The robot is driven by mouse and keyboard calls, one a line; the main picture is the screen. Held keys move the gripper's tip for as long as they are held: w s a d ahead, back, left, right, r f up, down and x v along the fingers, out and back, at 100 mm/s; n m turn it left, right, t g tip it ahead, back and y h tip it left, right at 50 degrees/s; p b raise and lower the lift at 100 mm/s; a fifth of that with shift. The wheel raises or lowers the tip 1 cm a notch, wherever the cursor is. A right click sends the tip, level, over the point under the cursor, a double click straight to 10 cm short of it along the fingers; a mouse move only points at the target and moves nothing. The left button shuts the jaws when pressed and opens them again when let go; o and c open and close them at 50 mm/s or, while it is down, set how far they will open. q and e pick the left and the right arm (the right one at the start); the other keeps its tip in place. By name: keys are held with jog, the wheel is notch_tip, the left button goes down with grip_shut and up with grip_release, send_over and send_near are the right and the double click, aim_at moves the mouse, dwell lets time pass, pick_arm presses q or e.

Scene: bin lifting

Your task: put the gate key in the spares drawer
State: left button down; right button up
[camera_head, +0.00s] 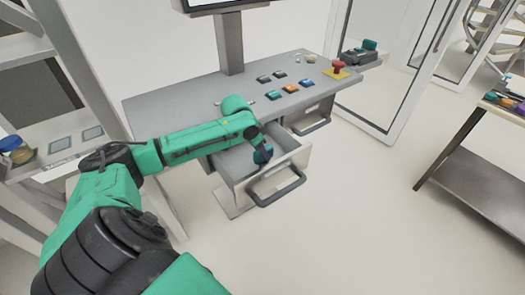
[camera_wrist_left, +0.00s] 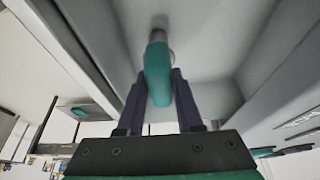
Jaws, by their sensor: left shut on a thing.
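The gate key (camera_wrist_left: 157,75), a teal handle with a short metal end, is between the fingers of my left gripper (camera_wrist_left: 160,100), which is shut on it. In the head view my left gripper (camera_head: 262,156) is at the open spares drawer (camera_head: 280,171), over its inside, with the teal key (camera_head: 264,153) partly hidden. In the left wrist view the grey drawer interior (camera_wrist_left: 215,45) lies behind the key, with the metal end pointing into it. I cannot tell whether the key touches the drawer floor. My right gripper is not in view.
The grey console (camera_head: 200,95) carries several coloured buttons and a red emergency knob (camera_head: 338,67). A second drawer (camera_head: 312,117) with a dark handle is to the right of the open one. A dark-framed table (camera_head: 480,140) stands at the right. The floor between is clear.

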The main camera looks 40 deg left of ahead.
pick_arm(q)
jog(key=shift+w, duration=0.1)
jog(key=c, duration=0.6)
grip_release()
jog(key=shift+o, duration=0.2)
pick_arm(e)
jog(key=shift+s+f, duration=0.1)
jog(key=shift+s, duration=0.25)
pick_arm(q)
jog(key=b+v, duration=0.1)
jog(key=v, duration=1.1)
jog(key=shift+b, duration=0.4)
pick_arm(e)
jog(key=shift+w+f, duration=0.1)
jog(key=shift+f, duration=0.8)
